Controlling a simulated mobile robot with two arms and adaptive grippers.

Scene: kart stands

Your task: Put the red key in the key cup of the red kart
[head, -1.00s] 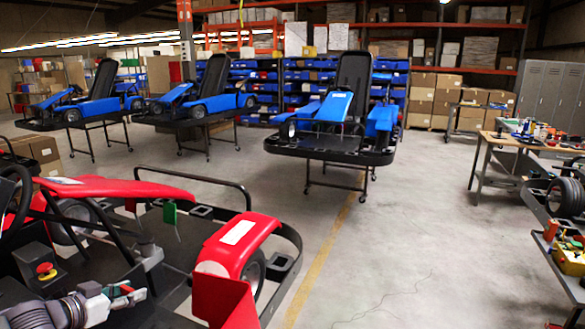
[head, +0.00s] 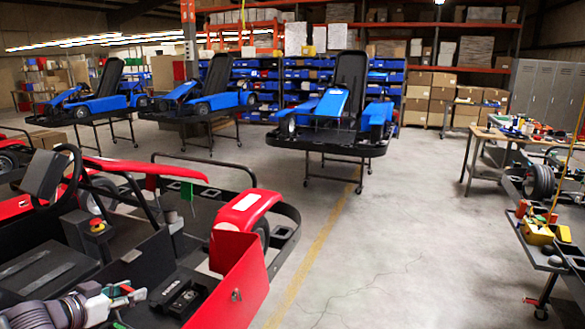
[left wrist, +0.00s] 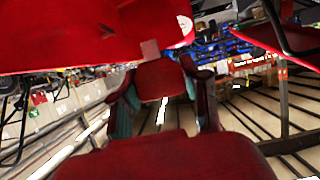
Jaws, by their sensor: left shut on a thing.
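The red kart (head: 240,216) fills the lower left of the head view, with a black steering wheel and a red side panel. My left gripper (head: 127,298) is low at the left, near the kart's near side. In the left wrist view its fingers (left wrist: 163,98) are shut around a small red piece, which I take for the red key (left wrist: 158,82). In the head view the key is a tiny red bit at the fingertips. A black box (head: 182,296) sits on the kart just right of the gripper. I cannot make out the key cup. My right gripper is not in view.
Several blue karts (head: 325,110) stand on wheeled stands behind. A workbench (head: 500,140) with tools is at the right, and a dark cart (head: 545,262) with small parts is at the right edge. The concrete floor in the middle is clear.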

